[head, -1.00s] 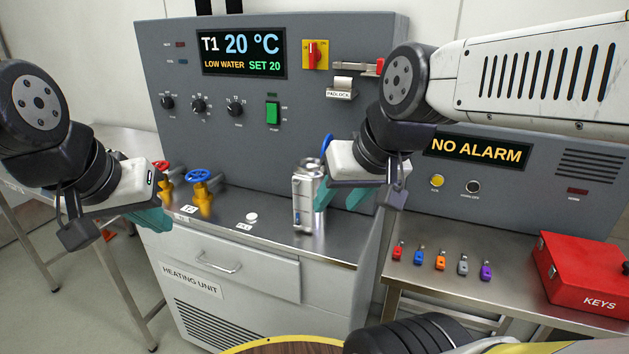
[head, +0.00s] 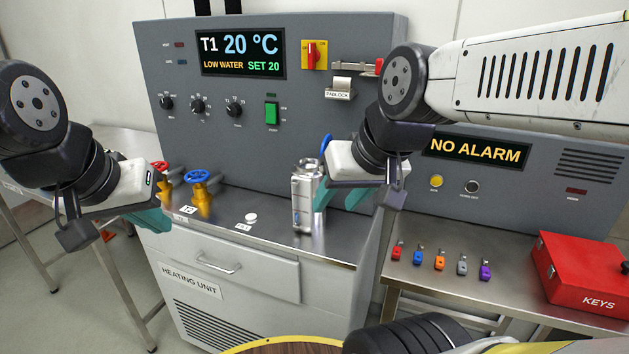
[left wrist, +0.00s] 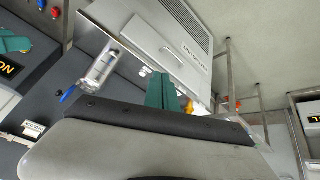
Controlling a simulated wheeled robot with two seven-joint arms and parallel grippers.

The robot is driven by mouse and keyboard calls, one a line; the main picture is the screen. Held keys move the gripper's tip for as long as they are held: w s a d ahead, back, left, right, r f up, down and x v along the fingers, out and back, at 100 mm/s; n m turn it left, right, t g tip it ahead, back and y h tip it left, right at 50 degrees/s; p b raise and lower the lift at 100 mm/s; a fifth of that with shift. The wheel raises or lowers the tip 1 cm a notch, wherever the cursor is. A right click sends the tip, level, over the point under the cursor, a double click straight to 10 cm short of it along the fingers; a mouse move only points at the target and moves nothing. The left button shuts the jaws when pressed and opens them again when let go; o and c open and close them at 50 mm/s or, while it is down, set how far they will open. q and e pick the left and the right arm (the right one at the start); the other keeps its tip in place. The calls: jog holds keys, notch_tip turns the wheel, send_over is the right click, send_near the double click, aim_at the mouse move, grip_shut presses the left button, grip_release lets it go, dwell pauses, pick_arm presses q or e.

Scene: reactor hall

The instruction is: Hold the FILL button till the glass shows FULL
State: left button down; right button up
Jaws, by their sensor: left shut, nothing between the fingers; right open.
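The white FILL button (head: 251,217) sits on the steel top of the heating unit (head: 270,235), with its label in front. It also shows in the left wrist view (left wrist: 146,71). The shiny cylinder with the glass (head: 306,190) stands right of the button; a small blue patch shows low on it. I cannot read any FULL mark. My left gripper (head: 152,220) is shut and empty, left of the button and apart from it, by the unit's left front edge. My right gripper (head: 335,196) is open beside the cylinder's right side; I cannot tell whether it touches.
A blue valve wheel (head: 201,176) and a red one (head: 160,167) stand at the left back of the top. The display (head: 241,53) reads T1 20 °C, LOW WATER, SET 20. A side table holds coloured padlocks (head: 441,259) and a red KEYS box (head: 585,272).

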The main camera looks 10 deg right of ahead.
dwell(0.8)
pick_arm(q)
jog(key=m+t+y, duration=0.1)
jog(key=m+y, duration=0.7)
jog(key=m, duration=1.1)
send_over(254, 217)
notch_tip(254, 217, down, 11)
jog(key=shift+f, duration=0.15)
jog(key=shift+f, duration=4.35)
jog(key=shift+f, duration=0.4)
jog(key=shift+f, duration=0.4)
